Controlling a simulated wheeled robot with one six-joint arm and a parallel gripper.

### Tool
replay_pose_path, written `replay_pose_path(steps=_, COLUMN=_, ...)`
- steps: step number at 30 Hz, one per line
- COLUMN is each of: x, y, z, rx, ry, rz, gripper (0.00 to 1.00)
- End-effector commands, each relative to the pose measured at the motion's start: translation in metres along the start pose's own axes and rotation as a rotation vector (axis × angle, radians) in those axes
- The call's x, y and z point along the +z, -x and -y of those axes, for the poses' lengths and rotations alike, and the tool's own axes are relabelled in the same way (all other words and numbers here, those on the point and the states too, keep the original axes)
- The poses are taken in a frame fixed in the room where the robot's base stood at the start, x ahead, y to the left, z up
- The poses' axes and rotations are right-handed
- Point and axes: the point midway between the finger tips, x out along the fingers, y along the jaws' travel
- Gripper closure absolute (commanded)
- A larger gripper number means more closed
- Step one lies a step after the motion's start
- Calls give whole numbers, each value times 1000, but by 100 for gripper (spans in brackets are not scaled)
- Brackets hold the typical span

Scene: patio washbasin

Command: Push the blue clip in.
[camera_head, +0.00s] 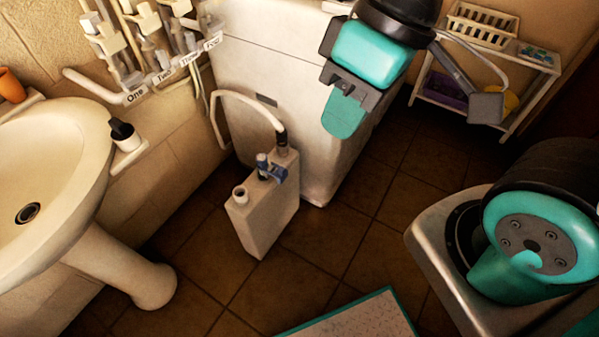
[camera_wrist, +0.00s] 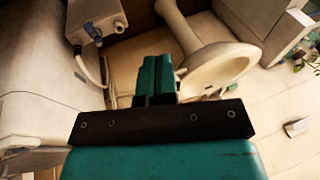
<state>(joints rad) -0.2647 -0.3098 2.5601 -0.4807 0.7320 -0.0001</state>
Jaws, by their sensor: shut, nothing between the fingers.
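The blue clip (camera_head: 272,168) sits on top of a cream canister (camera_head: 262,213), beside the end fitting of a white hose. In the wrist view the blue clip (camera_wrist: 93,31) shows at the upper left on the canister (camera_wrist: 102,12). Whether the clip is fully in cannot be told. My gripper (camera_head: 341,130) has teal fingers pointing down, to the right of and apart from the clip, in front of a white cabinet. In the wrist view my gripper (camera_wrist: 157,68) is shut and empty, with the clip off to its left.
The canister stands on brown floor tiles beside the white cabinet (camera_head: 270,75). A white hose (camera_head: 237,93) arches over to it. A washbasin (camera_head: 60,190) on a pedestal is at left, labelled pipes (camera_head: 160,76) behind. A white rack (camera_head: 480,60) stands at the back right. Floor in front is mostly clear.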

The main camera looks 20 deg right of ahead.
Motion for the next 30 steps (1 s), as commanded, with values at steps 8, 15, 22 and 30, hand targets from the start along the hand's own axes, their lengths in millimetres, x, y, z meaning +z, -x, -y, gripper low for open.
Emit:
replay_pose_path(steps=8, x=-9, y=-33, z=-16, rx=-22, ry=-69, rz=-27, gripper=100)
replay_pose_path(steps=15, x=-44, y=-170, z=-111, rx=-129, ry=-456, rz=-200, gripper=100)
replay_pose_path(steps=22, x=-51, y=-302, z=-237, rx=-222, ry=-946, rz=-441, gripper=100)
replay_pose_path(steps=30, x=-27, y=-384, z=-330, rx=-256, ry=-1322, rz=-638, gripper=100)
